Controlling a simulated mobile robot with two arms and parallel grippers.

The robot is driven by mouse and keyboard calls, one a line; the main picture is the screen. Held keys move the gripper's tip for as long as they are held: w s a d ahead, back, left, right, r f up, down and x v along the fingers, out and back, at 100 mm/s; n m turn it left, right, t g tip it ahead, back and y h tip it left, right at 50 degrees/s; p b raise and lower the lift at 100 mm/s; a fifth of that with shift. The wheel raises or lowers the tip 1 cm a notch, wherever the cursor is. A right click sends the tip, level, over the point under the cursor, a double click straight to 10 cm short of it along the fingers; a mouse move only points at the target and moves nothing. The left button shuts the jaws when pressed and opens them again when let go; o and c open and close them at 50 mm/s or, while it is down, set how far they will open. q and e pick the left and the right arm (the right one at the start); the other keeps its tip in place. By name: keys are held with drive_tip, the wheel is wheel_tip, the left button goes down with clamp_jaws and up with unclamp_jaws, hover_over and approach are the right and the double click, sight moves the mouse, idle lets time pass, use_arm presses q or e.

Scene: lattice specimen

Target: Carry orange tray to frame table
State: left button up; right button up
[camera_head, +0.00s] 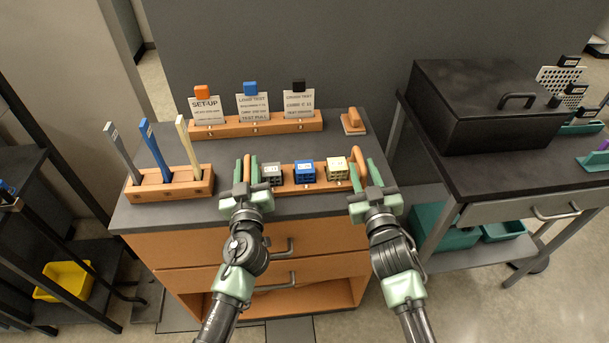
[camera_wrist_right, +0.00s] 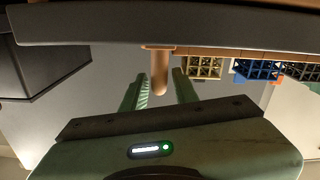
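The orange tray (camera_head: 287,187) lies on the dark top of the orange cabinet, near its front edge. It holds a grey, a blue and a yellow lattice cube and has an upright handle at each end. My left gripper (camera_head: 246,172) is at the tray's left handle; whether its fingers touch it is unclear. My right gripper (camera_head: 366,170) is at the right handle. In the right wrist view the right handle (camera_wrist_right: 161,84) shows between its two spread green fingers, with gaps on both sides. I cannot tell which table is the frame table.
An orange rack (camera_head: 170,190) with grey, blue and cream sticks stands left of the tray. A sign holder (camera_head: 255,129) and a small orange block (camera_head: 353,122) stand behind. A dark table (camera_head: 480,184) with a black box (camera_head: 490,98) is at right, across a gap.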

use_arm(q)
drive_tip(key=shift+w+a, duration=0.15)
drive_tip(key=shift+w, duration=0.45)
use_arm(e)
drive_tip(key=shift+w+a, duration=0.1)
drive_tip(key=shift+w, duration=0.3)
use_arm(q)
clamp_jaws()
use_arm(e)
clamp_jaws()
use_arm(q)
drive_tip(key=shift+r, duration=0.1)
